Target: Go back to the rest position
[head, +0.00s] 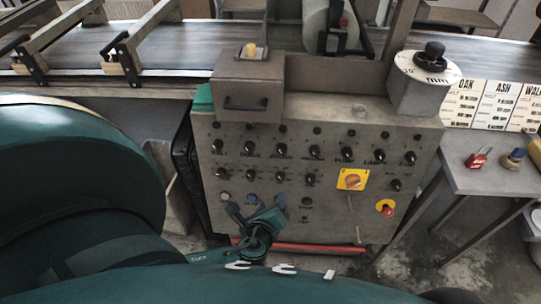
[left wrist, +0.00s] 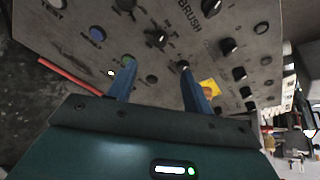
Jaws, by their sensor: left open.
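My left gripper (head: 264,205) is low in front of the grey control panel (head: 330,150) in the head view. Its two blue fingers are apart with nothing between them. In the left wrist view the gripper (left wrist: 156,68) points at the panel face (left wrist: 185,18), with black knobs and a blue button (left wrist: 97,34) close by. I cannot tell whether a fingertip touches the panel. My right gripper is not in view.
A yellow-plated switch (head: 352,180) and a red emergency button (head: 386,208) are on the panel's right. A red bar (head: 330,248) runs along its bottom. A side table (head: 500,175) stands right. The conveyor (head: 190,45) lies behind.

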